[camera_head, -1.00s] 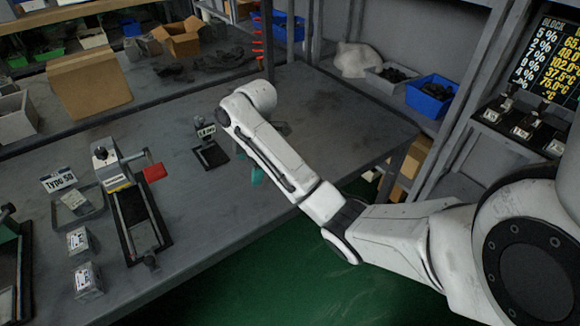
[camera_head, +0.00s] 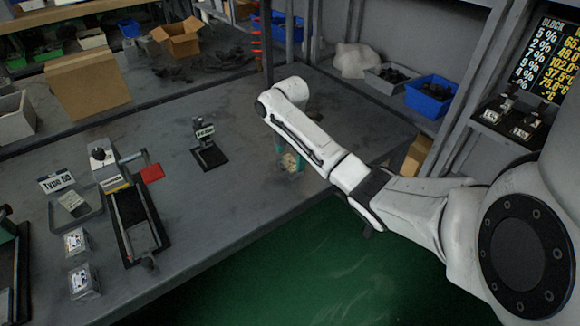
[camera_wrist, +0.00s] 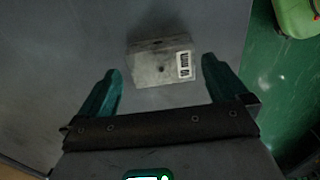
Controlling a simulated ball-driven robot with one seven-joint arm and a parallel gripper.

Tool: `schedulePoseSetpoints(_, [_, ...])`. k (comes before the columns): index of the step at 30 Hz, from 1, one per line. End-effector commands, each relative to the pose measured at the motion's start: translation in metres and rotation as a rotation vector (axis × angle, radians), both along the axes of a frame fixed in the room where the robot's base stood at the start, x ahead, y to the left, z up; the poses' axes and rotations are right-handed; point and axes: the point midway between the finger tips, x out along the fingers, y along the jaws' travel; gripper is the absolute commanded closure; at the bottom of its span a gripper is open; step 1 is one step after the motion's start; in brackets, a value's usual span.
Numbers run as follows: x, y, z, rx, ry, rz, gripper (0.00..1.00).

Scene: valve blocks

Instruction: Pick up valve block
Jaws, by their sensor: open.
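A grey metal valve block (camera_wrist: 150,68) with a black-and-white label and a small hole in its side sits on the grey table in the wrist view. It lies ahead of and roughly between the two teal fingertips of my gripper (camera_wrist: 161,66). The fingers are spread apart with nothing held; I cannot tell their height above the block. In the head view my gripper (camera_head: 285,150) is at the table's front right part, mostly hidden by my arm. A small pale piece of the block (camera_head: 290,162) shows there beside a finger.
A small black stand (camera_head: 208,152) is left of my gripper. Further left are a clamp fixture with a red handle (camera_head: 152,173), a tray with a Type 50 sign (camera_head: 90,212) and two labelled blocks (camera_head: 82,280). The table's front edge is close, with green floor beyond.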

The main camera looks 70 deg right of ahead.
Motion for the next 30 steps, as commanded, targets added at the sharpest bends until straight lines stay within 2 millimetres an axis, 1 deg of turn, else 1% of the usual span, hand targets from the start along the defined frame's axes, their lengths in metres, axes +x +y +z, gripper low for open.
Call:
schedulePoseSetpoints(3, [-0.001,0.003,-0.018,0.002,0.003,-0.002,0.00])
schedulePoseSetpoints(6, [-0.001,0.003,-0.029,0.001,0.002,-0.002,0.00])
schedulePoseSetpoints(9, [0.000,0.003,-0.034,0.000,0.000,-0.001,0.00])
schedulePoseSetpoints(15, [0.000,0.003,-0.034,-0.001,-0.001,-0.001,0.00])
schedulePoseSetpoints(17, [0.000,0.003,-0.034,-0.001,-0.001,-0.001,0.05])
schedulePoseSetpoints(30, [0.000,0.003,-0.034,-0.001,-0.001,-0.001,0.47])
